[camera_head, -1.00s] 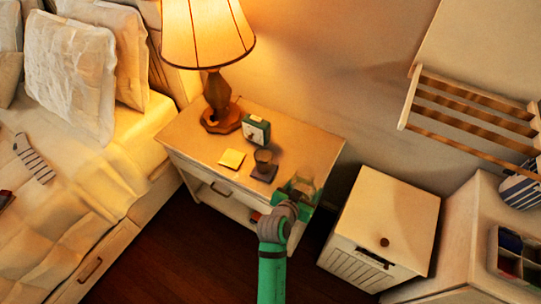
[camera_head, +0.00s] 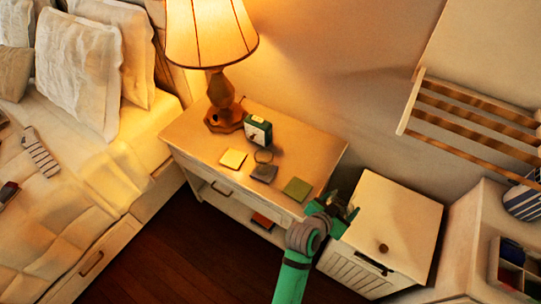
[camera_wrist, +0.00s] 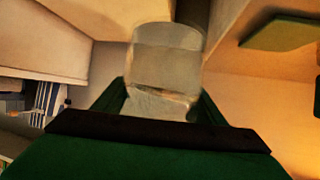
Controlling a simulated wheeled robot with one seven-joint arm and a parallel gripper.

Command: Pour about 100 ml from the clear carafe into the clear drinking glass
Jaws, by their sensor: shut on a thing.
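The clear carafe (camera_wrist: 165,55) is between the fingers of my gripper (camera_wrist: 163,105) in the wrist view, with a waterline-like edge low in it. In the head view my gripper (camera_head: 342,207) is to the right of the nightstand's front right corner, by the white cabinet; the carafe is hard to make out there. The clear drinking glass (camera_head: 263,156) stands on the dark grey coaster (camera_head: 263,174) on the nightstand, left of my gripper and apart from it. Its level of liquid cannot be told.
The nightstand (camera_head: 303,150) also bears a green coaster (camera_head: 296,189), a yellow one (camera_head: 233,159), a small clock (camera_head: 257,131) and a lamp (camera_head: 222,115). The white cabinet (camera_head: 390,210) stands to the right. A wooden rack (camera_head: 470,120) is on the wall.

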